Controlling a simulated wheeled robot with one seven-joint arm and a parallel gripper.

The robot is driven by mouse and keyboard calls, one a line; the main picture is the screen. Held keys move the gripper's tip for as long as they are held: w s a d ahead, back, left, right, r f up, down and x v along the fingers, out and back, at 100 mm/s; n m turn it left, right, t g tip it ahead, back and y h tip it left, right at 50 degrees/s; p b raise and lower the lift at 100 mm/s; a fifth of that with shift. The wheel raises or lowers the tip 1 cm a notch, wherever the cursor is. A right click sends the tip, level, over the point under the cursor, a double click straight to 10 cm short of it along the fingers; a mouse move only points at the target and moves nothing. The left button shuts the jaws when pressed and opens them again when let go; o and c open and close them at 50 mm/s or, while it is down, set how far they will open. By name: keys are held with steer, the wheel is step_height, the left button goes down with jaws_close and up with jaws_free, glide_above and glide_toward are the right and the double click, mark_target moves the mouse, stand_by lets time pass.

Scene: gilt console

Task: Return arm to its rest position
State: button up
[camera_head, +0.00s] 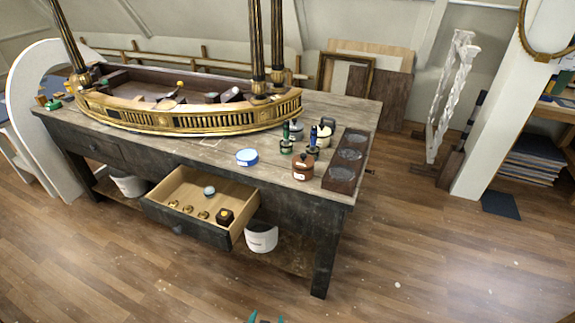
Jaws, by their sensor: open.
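Only the teal fingertips of my gripper (266,319) show, at the bottom edge of the head view. They are apart with nothing visible between them. They appear over the floor in front of the workbench, clear of the drawer. The rest of my arm is out of view. The wooden workbench (352,115) stands ahead, with an open drawer (160,216) pulled out at its front. The drawer holds a pale round knob-like thing, several small brass pieces and a dark block with a yellowish top.
A gilt console (190,119) with dark columns lies on the bench. A white bucket (262,237) sits below. Floor in front is clear.

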steer(key=s+d+r+n+t+y, duration=0.1)
steer(key=s+d+r, duration=0.2)
steer(key=s, duration=0.6)
steer(key=s+d+r+n+t+y, duration=0.1)
steer(key=s+d+r+t, duration=0.15)
steer(key=s, duration=0.55)
steer(key=s+r+t, duration=0.1)
steer(key=s+r, duration=0.5)
steer(key=r, duration=0.3)
steer(key=s+d+r+t+h, duration=0.1)
steer(key=s+r+t, duration=0.1)
steer(key=s+r, duration=0.5)
steer(key=shift+d+r, duration=0.15)
steer(key=shift+r, duration=0.7)
steer(key=shift+w, duration=0.1)
